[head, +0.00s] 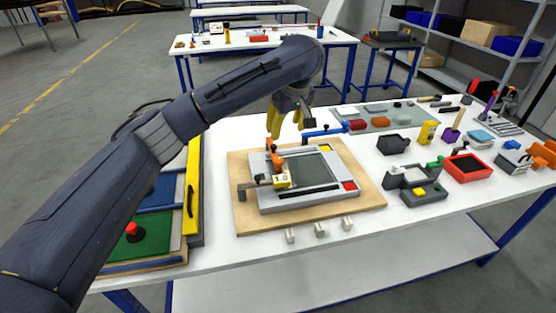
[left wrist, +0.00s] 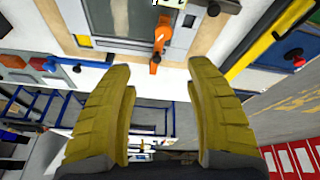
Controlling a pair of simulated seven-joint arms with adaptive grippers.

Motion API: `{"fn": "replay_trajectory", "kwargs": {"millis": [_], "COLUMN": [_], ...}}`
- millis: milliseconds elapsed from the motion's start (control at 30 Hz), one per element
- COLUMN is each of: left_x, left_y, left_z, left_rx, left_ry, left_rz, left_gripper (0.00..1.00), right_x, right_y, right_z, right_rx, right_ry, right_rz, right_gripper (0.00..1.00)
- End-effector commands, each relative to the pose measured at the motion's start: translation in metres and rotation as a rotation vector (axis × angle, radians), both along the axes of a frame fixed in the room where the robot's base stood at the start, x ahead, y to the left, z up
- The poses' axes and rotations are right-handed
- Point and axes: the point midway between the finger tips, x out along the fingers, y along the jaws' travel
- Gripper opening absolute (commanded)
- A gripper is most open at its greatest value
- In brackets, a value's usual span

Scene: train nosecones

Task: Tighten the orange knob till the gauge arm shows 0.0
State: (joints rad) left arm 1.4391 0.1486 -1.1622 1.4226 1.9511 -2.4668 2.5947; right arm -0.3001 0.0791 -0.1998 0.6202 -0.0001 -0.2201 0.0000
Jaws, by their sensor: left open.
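The orange knob (head: 277,162) is on a clamp-like fixture at the left side of a grey plate (head: 262,203) with a dark screen-like panel. A small cream and yellow gauge (head: 282,180) sits just in front of it; its reading is too small to tell. In the left wrist view an orange part (left wrist: 158,42) shows beyond the fingertips, with a sliver of the gauge (left wrist: 172,2) at the top edge. My left gripper (head: 286,120) has yellow fingers, open and empty, above and behind the fixture. The gripper (left wrist: 160,70) touches nothing there. My right gripper is not shown.
The plate lies on a wooden board (head: 370,198). A blue-handled tool (head: 325,131) lies behind it. A yellow-edged case (head: 193,190) stands at left. Several small parts and a red tray (head: 465,168) fill the right. Three grey pieces (head: 320,230) lie in front.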

Motion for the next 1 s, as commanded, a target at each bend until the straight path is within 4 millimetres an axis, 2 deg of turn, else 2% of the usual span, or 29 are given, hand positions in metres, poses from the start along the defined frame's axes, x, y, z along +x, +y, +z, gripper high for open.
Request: {"fn": "replay_trajectory", "kwargs": {"millis": [133,367,1000], "left_x": [-0.013,-0.014,0.008], "left_y": [-0.009,-0.011,0.001], "left_z": [0.006,-0.002,-0.065], "left_rx": [0.060,0.075,0.070], "left_ry": [-0.003,-0.001,-0.001], "left_rz": [-0.020,-0.025,-0.024], "left_gripper": [0.55,0.55,0.55], "right_x": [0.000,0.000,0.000], "right_y": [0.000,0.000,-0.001], "right_z": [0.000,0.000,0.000], "right_rx": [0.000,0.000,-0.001], "right_ry": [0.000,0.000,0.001], "right_rz": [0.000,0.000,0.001], "right_gripper": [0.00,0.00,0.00]}}
